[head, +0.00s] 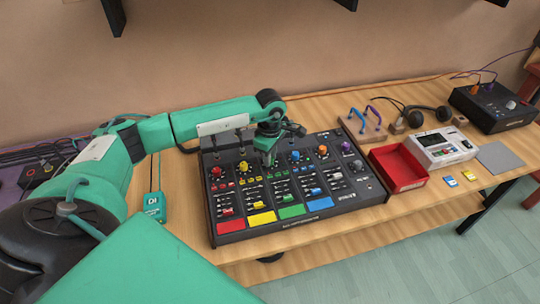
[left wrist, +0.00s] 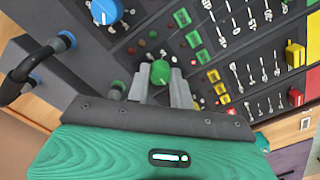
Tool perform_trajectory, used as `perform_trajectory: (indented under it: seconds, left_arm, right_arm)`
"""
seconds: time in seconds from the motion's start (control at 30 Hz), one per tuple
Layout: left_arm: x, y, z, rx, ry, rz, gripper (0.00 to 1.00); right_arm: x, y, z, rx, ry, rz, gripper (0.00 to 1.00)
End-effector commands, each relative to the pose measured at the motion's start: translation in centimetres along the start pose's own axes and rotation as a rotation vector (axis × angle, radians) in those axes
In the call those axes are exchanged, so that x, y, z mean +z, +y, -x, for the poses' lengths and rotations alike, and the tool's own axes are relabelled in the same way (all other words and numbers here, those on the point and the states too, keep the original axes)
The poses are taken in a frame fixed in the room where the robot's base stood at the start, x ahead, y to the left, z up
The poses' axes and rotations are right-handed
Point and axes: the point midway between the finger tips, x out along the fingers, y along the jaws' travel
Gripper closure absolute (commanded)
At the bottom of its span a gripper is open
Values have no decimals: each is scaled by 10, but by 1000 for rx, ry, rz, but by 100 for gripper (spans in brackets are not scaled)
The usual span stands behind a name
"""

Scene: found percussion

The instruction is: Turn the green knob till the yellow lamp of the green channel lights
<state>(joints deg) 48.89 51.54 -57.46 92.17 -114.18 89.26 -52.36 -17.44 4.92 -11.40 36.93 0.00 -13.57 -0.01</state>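The mixing console (head: 349,207) lies on the table with coloured channels. The green channel has a green pad (head: 291,211) at its front end. In the left wrist view the green knob (left wrist: 160,72) stands between the fingertips of my left gripper (left wrist: 161,80). The fingers appear to touch it on both sides. In the head view my left gripper (head: 268,156) reaches down over the channel and hides the knob. Small dark and reddish dots lie near the knob in the left wrist view; I cannot make out a lit yellow lamp. My right gripper is not in view.
A blue knob (left wrist: 104,11) stands beside the green one, and an orange knob (head: 322,149) is farther right. A red tray (head: 398,168), a white device (head: 441,147) and headphones (head: 428,115) lie to the right. A teal box (head: 154,207) is left of the console.

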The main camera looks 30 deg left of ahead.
Motion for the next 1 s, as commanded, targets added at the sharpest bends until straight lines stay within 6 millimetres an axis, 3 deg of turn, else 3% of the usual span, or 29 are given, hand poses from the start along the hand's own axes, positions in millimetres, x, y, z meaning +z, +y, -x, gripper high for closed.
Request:
perform_trajectory:
  seconds: [0.43,1.0]
  left_arm:
    - [-1,0,-2,2,1,-72,100]
    - [-1,1,-3,3,1,-542,100]
  right_arm:
    - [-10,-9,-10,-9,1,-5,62]
    - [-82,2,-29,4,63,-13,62]
